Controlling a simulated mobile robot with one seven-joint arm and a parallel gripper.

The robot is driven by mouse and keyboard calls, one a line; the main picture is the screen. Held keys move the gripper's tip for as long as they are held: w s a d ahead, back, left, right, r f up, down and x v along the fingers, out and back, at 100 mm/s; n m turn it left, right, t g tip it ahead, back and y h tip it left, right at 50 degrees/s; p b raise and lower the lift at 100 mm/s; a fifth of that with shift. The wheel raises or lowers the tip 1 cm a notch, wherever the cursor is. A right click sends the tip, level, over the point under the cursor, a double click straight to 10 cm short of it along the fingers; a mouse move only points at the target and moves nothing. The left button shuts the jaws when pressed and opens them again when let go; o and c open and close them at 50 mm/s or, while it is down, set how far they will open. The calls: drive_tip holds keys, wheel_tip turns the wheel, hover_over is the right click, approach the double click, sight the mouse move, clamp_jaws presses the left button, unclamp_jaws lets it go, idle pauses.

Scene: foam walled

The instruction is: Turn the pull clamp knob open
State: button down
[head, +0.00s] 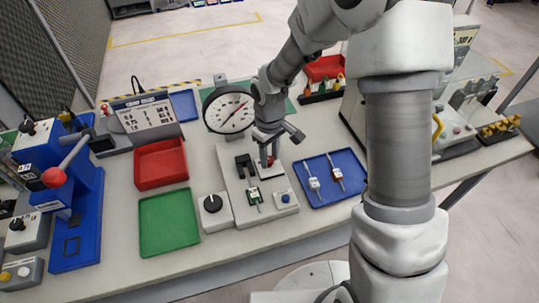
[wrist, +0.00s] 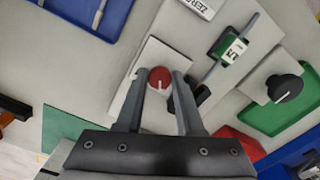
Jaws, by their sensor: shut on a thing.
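A round red knob (wrist: 159,78) with a white mark sits on a pale square plate between my gripper's fingertips in the wrist view. My gripper (wrist: 160,82) is shut on this knob, one finger on each side. In the head view my gripper (head: 267,158) points down at the grey test stand (head: 235,178), and only a bit of red shows between the fingers. A black clamp part (head: 244,163) stands just left of it. Farther left, a separate black knob (head: 211,203) sits on a white box; it also shows in the wrist view (wrist: 285,87).
A large dial gauge (head: 229,110) stands close behind my gripper. A blue tray (head: 331,192) with two tagged pieces lies to the right. A tagged green piece (head: 254,196) is on the stand. Red (head: 160,152) and green (head: 168,228) trays lie left.

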sight(270, 160)
drive_tip(key=shift+n, duration=1.2)
drive_tip(key=c, duration=0.5)
unclamp_jaws()
drive_tip(key=shift+r, duration=0.15)
wheel_tip(270, 160, up, 17)
drive_tip(key=shift+r+p, duration=0.1)
drive_tip(key=shift+p, duration=0.55)
